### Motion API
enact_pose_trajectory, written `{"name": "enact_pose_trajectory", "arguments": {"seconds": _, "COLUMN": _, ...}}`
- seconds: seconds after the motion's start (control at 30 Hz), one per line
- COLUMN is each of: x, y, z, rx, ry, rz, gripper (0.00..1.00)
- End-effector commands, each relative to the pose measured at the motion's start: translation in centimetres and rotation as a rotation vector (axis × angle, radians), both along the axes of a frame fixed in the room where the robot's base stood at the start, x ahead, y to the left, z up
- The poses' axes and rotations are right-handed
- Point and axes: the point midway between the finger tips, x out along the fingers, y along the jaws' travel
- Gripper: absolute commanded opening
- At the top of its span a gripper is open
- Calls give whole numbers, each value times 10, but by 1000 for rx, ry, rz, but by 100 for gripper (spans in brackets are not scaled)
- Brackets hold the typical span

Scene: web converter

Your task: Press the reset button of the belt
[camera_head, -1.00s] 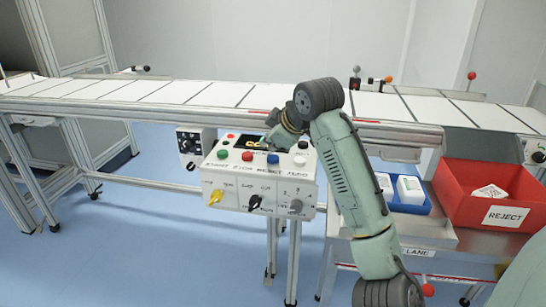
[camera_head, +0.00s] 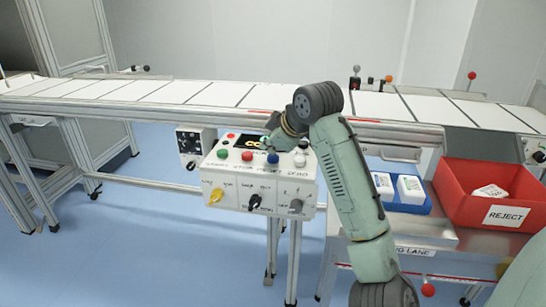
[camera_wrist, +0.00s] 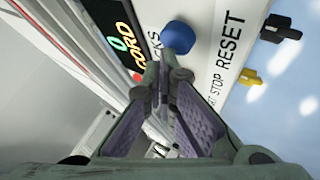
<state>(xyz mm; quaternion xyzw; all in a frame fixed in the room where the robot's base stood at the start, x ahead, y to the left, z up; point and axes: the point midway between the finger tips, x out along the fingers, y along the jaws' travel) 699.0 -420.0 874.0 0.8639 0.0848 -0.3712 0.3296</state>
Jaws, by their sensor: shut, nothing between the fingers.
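The control box (camera_head: 232,197) hangs at the front of the belt and carries green, red, blue and white buttons in a row. The blue button (camera_head: 272,158) is third from the left. It also shows in the wrist view as a blue dome (camera_wrist: 178,36) with the printed word RESET (camera_wrist: 230,50) beside it. My gripper (camera_head: 271,144) is just behind and above the blue button in the head view. In the wrist view its fingers (camera_wrist: 167,65) are shut and empty, with their tips at the dome's edge. Whether they touch it I cannot tell.
A display (camera_wrist: 118,35) sits on the box near my fingers. Yellow (camera_head: 216,196) and black (camera_head: 255,201) knobs stick out of the box's front. A red reject bin (camera_head: 460,213) and a blue tray (camera_head: 410,208) with white items stand right of my arm.

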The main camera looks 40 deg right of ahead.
Motion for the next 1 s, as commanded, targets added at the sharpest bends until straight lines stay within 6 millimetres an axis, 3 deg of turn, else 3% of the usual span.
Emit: {"name": "enact_pose_trajectory", "arguments": {"seconds": 1.0, "x": 0, "y": 0, "z": -9, "rx": -1, "ry": -1, "rz": -1, "gripper": 0}}
